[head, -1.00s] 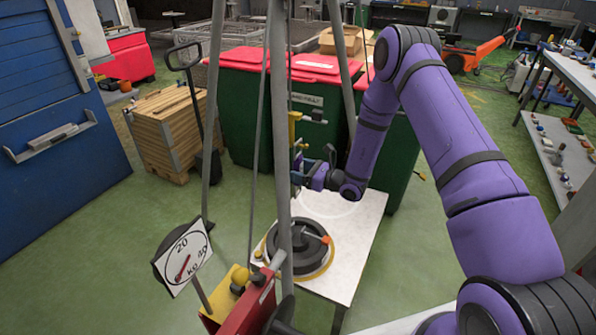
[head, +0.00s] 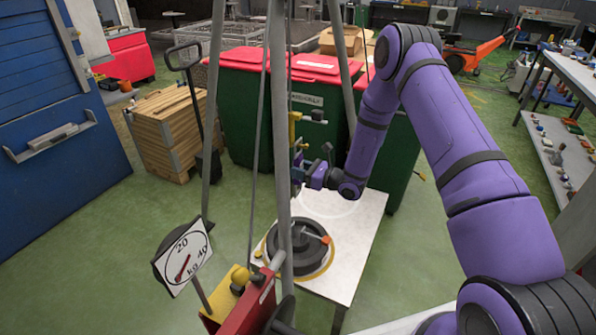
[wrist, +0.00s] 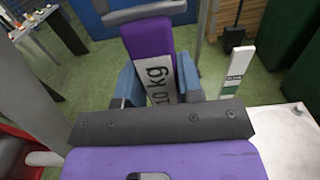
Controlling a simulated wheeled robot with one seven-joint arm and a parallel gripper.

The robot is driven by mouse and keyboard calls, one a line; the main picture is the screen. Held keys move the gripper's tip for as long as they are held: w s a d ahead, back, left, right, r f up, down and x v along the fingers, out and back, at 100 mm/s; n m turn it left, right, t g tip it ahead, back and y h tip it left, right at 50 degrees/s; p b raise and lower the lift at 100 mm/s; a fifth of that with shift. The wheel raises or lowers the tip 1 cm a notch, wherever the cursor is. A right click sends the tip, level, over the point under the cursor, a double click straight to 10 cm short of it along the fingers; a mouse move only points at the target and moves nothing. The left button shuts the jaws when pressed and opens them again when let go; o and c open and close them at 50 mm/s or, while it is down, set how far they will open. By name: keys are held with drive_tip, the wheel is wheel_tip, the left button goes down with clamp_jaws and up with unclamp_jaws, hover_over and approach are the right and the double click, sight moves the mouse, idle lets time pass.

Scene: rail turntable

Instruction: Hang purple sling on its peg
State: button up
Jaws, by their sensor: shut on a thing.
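The purple sling (wrist: 150,38) with its white "10 kg" tag (wrist: 160,82) is between the blue fingers of my gripper (wrist: 162,85) in the wrist view. My gripper is shut on it. A grey bar (wrist: 145,12) crosses the top of the sling. In the head view my gripper (head: 303,172) is above the white table, just right of the grey frame legs, and the sling is too small and covered to make out. Yellow fittings with dark knobs (head: 295,122) show on the frame above my gripper. I cannot tell which part is the sling's peg.
Grey frame legs (head: 282,150) stand close to my gripper. A dark round weight (head: 300,245) with an orange-tipped part lies on the white table (head: 350,245). Green bins with red lids (head: 315,65) stand behind. A dial (head: 184,262) stands at the front left.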

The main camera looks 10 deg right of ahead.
drive_tip(key=shift+r, duration=0.75)
drive_tip(key=shift+d, duration=0.1)
drive_tip(key=v, duration=0.9)
idle(1.4)
